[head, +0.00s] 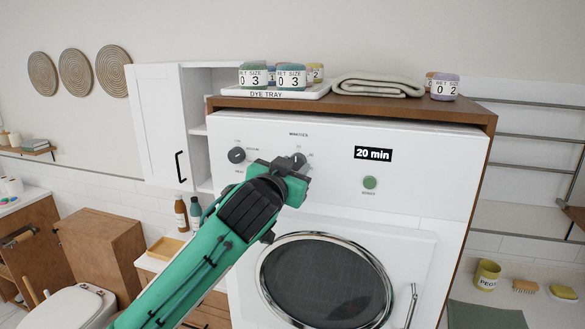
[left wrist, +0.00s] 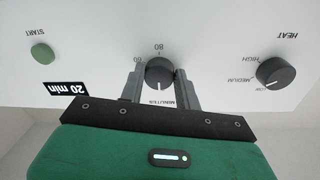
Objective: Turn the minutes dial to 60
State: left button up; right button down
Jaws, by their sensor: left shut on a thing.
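The minutes dial (head: 298,158) is a dark round knob on the white machine's front panel. In the left wrist view the minutes dial (left wrist: 159,72) sits upside down between the two fingers of my left gripper (left wrist: 160,88). Those fingers are shut on its sides. In the head view my left gripper (head: 296,168) covers the lower part of the dial. The display (head: 373,154) reads 20 min. My right gripper is not in view.
The heat dial (head: 236,155) is left of the minutes dial; the green start button (head: 369,182) is to its right. The round door (head: 315,280) is below. A dye tray (head: 262,94) with jars and a folded towel (head: 378,86) lie on top.

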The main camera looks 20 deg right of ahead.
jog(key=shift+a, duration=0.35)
pick_arm(q)
jog(key=shift+r+m+t+y, duration=0.1)
jog(key=shift+m+y, duration=0.2)
jog(key=shift+m, duration=3.45)
jog(key=shift+r+m+t+y, duration=0.1)
jog(key=shift+m+y, duration=0.2)
jog(key=shift+m, duration=3.4)
jog(key=shift+r+m+t+y, duration=0.1)
jog(key=shift+m+y, duration=0.2)
jog(key=shift+m, duration=3.45)
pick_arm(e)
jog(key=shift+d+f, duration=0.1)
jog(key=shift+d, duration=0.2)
pick_arm(q)
jog(key=shift+f, duration=0.1)
jog(key=o, duration=1)
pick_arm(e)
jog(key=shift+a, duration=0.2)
